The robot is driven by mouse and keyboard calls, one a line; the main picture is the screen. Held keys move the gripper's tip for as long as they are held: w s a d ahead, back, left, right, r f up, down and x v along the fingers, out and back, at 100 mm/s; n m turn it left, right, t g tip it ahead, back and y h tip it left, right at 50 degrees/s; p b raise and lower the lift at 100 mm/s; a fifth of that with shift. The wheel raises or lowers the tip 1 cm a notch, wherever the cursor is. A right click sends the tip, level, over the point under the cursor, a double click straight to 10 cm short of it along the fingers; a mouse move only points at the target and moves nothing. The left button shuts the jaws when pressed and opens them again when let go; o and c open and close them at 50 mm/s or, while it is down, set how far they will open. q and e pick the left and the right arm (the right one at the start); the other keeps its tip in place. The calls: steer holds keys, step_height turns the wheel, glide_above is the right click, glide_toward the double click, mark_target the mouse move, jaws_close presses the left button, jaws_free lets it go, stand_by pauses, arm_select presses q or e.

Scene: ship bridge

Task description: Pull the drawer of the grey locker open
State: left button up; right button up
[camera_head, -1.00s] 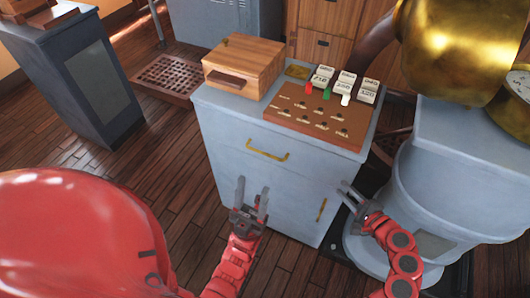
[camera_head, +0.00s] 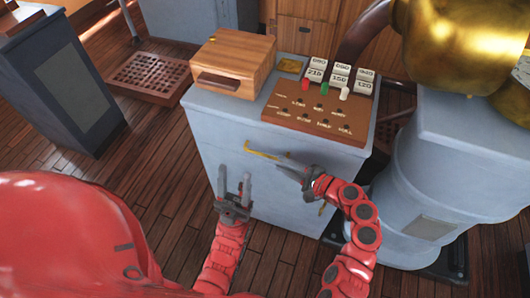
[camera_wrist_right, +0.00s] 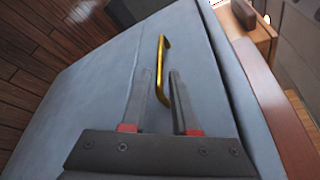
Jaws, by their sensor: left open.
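The grey locker (camera_head: 205,130) stands in front of me with a brass drawer handle (camera_head: 262,151) high on its front. In the right wrist view the brass handle (camera_wrist_right: 163,70) lies ahead, with its near end between the two finger lines. My right gripper (camera_head: 283,164) is at the locker front, just below and right of the handle; its fingers are apart in the right wrist view (camera_wrist_right: 161,100), not closed on the handle. My left gripper (camera_head: 235,184) is open and empty in front of the locker, below and left of the handle. The drawer looks shut.
On the locker top are a wooden box (camera_head: 233,62) and a brown peg board (camera_head: 318,112) with number blocks (camera_head: 341,76) behind it. A lower brass handle (camera_head: 322,209) is partly hidden by my right arm. A grey-blue pedestal (camera_head: 440,150) with brass housing stands close at right.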

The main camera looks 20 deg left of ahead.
mark_target(265, 155)
steer(key=x, duration=0.7)
steer(key=shift+w+a+p, duration=0.2)
steer(key=shift+a+p, duration=0.1)
steer(key=shift+a, duration=0.05)
steer(key=shift+f, duration=0.1)
jaws_close()
stand_by(1.0)
